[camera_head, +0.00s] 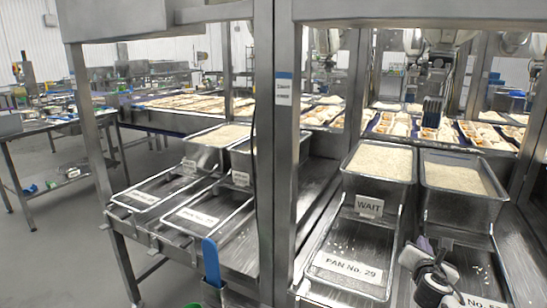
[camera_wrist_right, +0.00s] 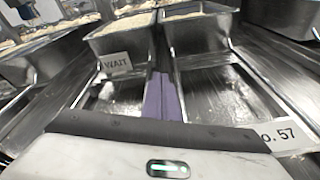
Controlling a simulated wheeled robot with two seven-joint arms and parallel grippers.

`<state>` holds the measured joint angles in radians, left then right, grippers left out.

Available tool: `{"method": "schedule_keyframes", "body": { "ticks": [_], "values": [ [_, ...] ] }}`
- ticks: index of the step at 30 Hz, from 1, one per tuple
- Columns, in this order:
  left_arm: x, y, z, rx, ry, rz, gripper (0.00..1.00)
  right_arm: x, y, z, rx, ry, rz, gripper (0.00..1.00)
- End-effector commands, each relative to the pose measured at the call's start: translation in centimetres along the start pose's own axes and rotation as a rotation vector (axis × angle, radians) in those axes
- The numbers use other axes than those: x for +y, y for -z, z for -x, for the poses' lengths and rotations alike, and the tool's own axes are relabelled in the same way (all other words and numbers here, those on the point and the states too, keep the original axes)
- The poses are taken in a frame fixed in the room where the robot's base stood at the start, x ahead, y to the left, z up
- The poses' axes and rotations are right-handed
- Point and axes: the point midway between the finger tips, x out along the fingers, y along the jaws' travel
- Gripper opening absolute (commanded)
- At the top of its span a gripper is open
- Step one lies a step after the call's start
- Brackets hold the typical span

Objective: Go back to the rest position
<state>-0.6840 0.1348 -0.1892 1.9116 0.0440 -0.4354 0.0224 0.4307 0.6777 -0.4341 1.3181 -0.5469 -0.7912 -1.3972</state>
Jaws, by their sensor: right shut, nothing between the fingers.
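My right gripper (camera_head: 424,243) reaches in at the lower right of the head view, over the front of the right-hand metal slide. Its purple fingers also show in the right wrist view (camera_wrist_right: 163,97); they are together and empty. They point toward the gap between two metal pans filled with rice. The left pan (camera_head: 371,187) stands above a WAIT sign (camera_head: 369,206), and the right pan (camera_head: 462,204) stands beside it. The fingers appear apart from both pans. My left gripper is not in view.
Below the pans are slides, one labelled PAN No. 29 (camera_head: 347,268), with scattered rice grains. A steel post (camera_head: 274,150) divides the rack. A blue handle (camera_head: 211,262) stands upright left of the post. More rice pans (camera_head: 207,156) stand farther left.

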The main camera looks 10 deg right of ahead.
Motion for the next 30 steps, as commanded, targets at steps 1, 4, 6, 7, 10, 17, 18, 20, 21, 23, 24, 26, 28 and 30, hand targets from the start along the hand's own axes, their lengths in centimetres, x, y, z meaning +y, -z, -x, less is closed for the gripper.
{"method": "schedule_keyframes", "body": {
  "ticks": [1, 4, 6, 7, 10, 17, 18, 20, 21, 23, 24, 26, 28, 30],
  "values": [
    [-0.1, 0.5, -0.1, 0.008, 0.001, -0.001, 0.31, 1.4, -0.6, 0.1, -0.003, -0.006, -0.060, 0.00],
    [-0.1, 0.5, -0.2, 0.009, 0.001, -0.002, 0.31, 3.6, -1.8, 0.2, -0.006, -0.015, -0.169, 0.00],
    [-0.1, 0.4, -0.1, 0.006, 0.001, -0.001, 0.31, 5.2, -2.7, 0.3, -0.006, -0.020, -0.250, 0.00],
    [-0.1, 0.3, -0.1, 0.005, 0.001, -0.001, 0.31, 5.8, -3.0, 0.4, -0.006, -0.022, -0.285, 0.00],
    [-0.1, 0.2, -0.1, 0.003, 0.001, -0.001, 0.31, 7.7, -4.3, 0.6, -0.003, -0.027, -0.408, 0.00],
    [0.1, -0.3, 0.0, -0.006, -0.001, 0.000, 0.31, 10.5, -4.8, 0.9, 0.057, -0.069, -0.759, 0.00],
    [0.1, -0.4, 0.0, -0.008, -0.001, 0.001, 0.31, 11.1, -4.6, 0.9, 0.078, -0.084, -0.839, 0.00],
    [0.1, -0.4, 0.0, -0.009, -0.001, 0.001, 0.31, 11.8, -4.3, 1.1, 0.113, -0.104, -0.964, 0.00],
    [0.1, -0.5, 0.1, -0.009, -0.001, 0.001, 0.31, 12.4, -4.1, 1.1, 0.138, -0.116, -1.050, 0.00],
    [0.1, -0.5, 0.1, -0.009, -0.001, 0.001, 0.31, 13.2, -3.8, 1.3, 0.180, -0.134, -1.189, 0.00],
    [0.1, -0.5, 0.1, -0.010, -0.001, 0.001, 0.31, 13.9, -3.6, 1.5, 0.212, -0.144, -1.289, 0.00],
    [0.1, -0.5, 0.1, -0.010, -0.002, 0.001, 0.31, 14.8, -3.4, 1.7, 0.266, -0.156, -1.448, 0.00],
    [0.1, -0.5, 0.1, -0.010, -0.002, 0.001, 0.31, 16.0, -3.3, 2.1, 0.335, -0.165, -1.642, 0.00],
    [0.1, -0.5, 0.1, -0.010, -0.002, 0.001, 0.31, 17.0, -3.2, 2.5, 0.407, -0.166, -1.832, 0.00]
  ]
}}
